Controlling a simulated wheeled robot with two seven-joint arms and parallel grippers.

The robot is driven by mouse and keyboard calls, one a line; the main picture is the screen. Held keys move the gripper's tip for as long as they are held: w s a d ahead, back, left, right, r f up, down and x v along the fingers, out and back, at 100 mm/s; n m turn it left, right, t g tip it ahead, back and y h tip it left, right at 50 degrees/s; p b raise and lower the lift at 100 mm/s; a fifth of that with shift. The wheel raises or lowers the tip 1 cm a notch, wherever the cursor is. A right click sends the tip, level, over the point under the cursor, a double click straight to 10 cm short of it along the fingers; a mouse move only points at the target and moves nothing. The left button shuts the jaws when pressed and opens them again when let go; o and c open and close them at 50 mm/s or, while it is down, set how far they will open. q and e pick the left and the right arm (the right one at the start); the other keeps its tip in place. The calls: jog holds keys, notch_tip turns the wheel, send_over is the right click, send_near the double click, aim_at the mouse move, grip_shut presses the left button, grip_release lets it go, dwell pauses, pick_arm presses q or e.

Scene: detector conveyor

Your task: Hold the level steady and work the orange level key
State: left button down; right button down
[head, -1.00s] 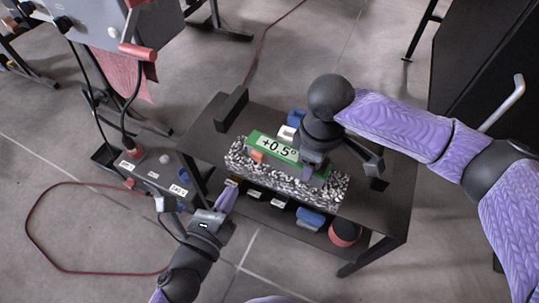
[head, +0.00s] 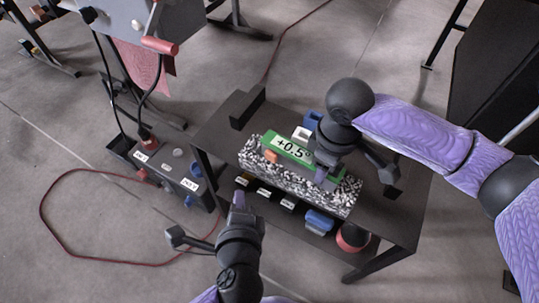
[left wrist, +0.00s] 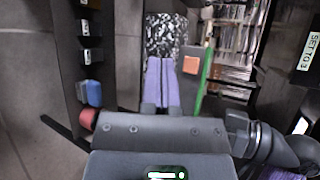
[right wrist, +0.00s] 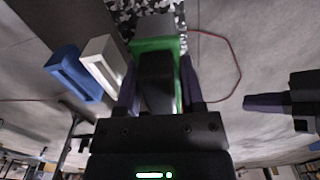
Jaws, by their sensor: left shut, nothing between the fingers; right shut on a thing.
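The green level (head: 278,143) with a "+0.5°" display stands on a speckled black-and-white block (head: 285,178) on the dark table. Its orange key (head: 271,156) is at the left end of its near face; the key also shows in the left wrist view (left wrist: 191,65). My right gripper (head: 326,180) is shut on the level near its right end; the right wrist view shows the fingers (right wrist: 157,95) on either side of it. My left gripper (head: 239,198) is shut and empty, in front of the table and below-left of the key. Its purple fingers (left wrist: 161,82) are together.
Blue (head: 312,119) and white (head: 302,134) blocks stand behind the level. A black block (head: 247,107) sits at the table's back left. A lower shelf holds labelled slots, a blue item (head: 319,220) and a red-and-black round thing (head: 352,237). A box with cables (head: 175,172) stands left.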

aim_at(266, 159)
pick_arm(q)
jog(key=w+d, duration=0.1)
jog(key=w, duration=0.1)
jog(key=w+d, duration=0.3)
jog(key=w, duration=0.1)
jog(key=shift+d, duration=0.25)
dwell(1.8)
jog(key=shift+w+d, duration=0.25)
jog(key=shift+d, duration=0.05)
jog(key=shift+w+d, duration=0.25)
jog(key=shift+w, duration=0.15)
dwell(0.7)
jog(key=shift+s, duration=0.1)
jog(key=shift+s+a, duration=0.55)
jog(key=shift+s, duration=0.1)
jog(key=s+a, duration=0.1)
jog(key=s, duration=0.1)
jog(key=s+a, duration=0.2)
dwell(0.5)
